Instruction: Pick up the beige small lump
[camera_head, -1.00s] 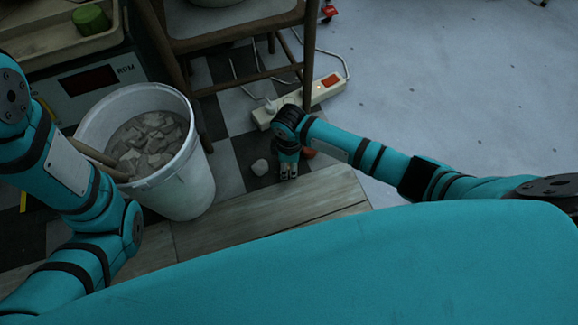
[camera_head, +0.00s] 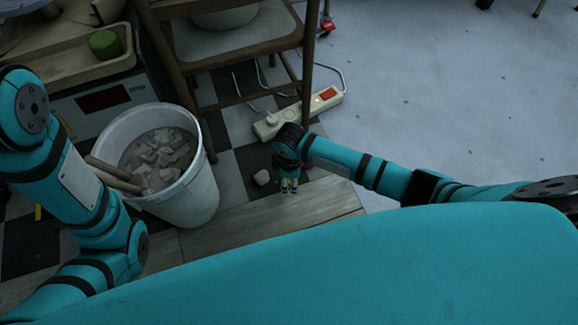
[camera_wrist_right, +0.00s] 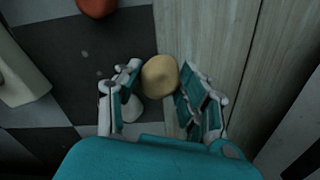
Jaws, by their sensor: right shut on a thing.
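The beige small lump (camera_wrist_right: 159,76) is a rounded, tan piece between the fingertips of my right gripper (camera_wrist_right: 160,98) in the right wrist view. The right gripper is shut on it, low at the floor beside the wooden boards. In the head view the right gripper (camera_head: 289,186) points down and I cannot make out the beige lump there. A whitish lump (camera_head: 262,177) lies on the floor just left of the gripper; in the wrist view it (camera_wrist_right: 130,108) is partly hidden behind one finger. My left arm shows, but its gripper does not.
A reddish-brown lump (camera_wrist_right: 97,6) lies nearby on the checkered floor. A white bucket (camera_head: 196,205) of grey pieces stands to the left. A power strip (camera_head: 268,127) and a wooden chair (camera_head: 231,91) are behind the gripper. Wooden boards (camera_head: 240,228) lie in front.

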